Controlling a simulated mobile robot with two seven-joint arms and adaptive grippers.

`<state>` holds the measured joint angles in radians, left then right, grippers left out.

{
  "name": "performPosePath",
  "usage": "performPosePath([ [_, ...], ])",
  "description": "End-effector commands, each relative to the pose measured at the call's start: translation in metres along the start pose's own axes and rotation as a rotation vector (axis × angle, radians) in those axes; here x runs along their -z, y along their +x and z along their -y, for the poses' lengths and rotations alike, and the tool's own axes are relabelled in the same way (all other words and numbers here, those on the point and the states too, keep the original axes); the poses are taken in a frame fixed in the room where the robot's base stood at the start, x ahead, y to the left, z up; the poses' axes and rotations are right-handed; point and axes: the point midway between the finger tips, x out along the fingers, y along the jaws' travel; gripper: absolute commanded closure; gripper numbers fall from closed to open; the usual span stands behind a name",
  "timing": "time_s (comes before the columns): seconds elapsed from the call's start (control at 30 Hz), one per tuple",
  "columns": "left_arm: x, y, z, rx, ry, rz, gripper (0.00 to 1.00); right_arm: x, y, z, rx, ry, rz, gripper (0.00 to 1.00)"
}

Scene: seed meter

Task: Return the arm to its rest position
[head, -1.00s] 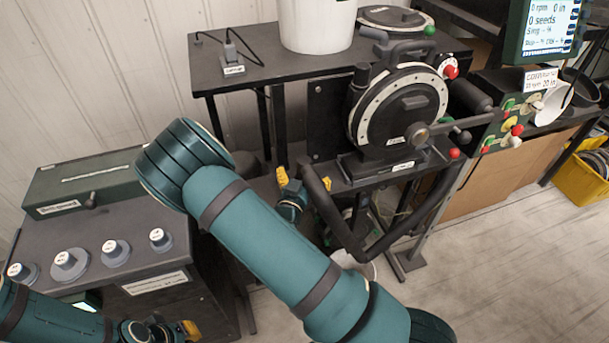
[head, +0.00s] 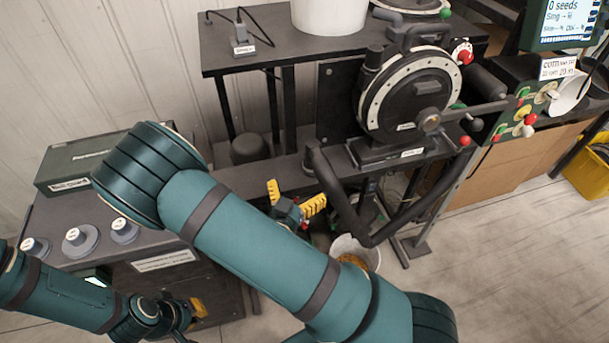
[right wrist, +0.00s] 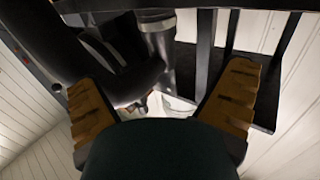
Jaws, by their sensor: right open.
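My right arm, teal with dark bands, crosses the middle of the head view. Its right gripper (head: 293,200) shows behind the forearm, with yellow fingers spread apart and nothing between them. It is below and left of the black seed meter (head: 410,95), near its stand's bent black tube (head: 340,200). In the right wrist view, the open fingers (right wrist: 163,105) frame dark tubing and table legs, apart from them. My left gripper (head: 185,312) is low at the left, below the knob console; one yellow finger shows, and its opening cannot be made out.
A white bucket (head: 345,246) with orange contents stands on the floor below the stand. A dark console (head: 170,268) with knobs is at left. A control panel (head: 525,115) and screen (head: 570,20) are at right. A yellow bin (head: 590,175) stands far right. Floor at lower right is clear.

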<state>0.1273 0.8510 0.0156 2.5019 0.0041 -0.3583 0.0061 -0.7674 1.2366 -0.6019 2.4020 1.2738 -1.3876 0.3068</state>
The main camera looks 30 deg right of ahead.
Motion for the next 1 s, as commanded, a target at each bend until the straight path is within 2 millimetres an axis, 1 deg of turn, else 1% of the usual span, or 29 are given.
performPosePath([
  [0.1, 0.000, 0.000, 0.000, 0.000, 0.000, 0.000, 1.00, 0.000, -0.008, 0.000, 0.000, -0.001, 0.000, 0.02],
  [0.2, 0.000, 0.000, 0.000, 0.000, 0.000, 0.000, 1.00, 0.000, -0.011, -0.001, -0.001, -0.001, 0.000, 0.02],
  [0.67, 0.000, 0.000, 0.000, 0.000, 0.000, 0.000, 1.00, 0.000, -0.011, -0.001, -0.001, -0.001, 0.000, 0.02],
  [0.77, -0.004, -0.001, 0.000, -0.001, 0.003, 0.012, 1.00, 0.000, -0.011, -0.001, 0.000, -0.001, 0.000, 0.02],
  [0.87, -0.004, -0.001, 0.000, -0.001, 0.003, 0.012, 1.00, -0.023, -0.009, -0.003, 0.008, -0.023, 0.115, 0.02],
  [0.97, -0.004, -0.001, 0.000, -0.001, 0.003, 0.011, 1.00, -0.063, -0.013, -0.005, 0.038, -0.057, 0.323, 0.02],
  [1.0, -0.004, -0.001, 0.000, -0.001, 0.003, 0.011, 1.00, -0.082, -0.018, -0.005, 0.057, -0.071, 0.427, 0.02],
])
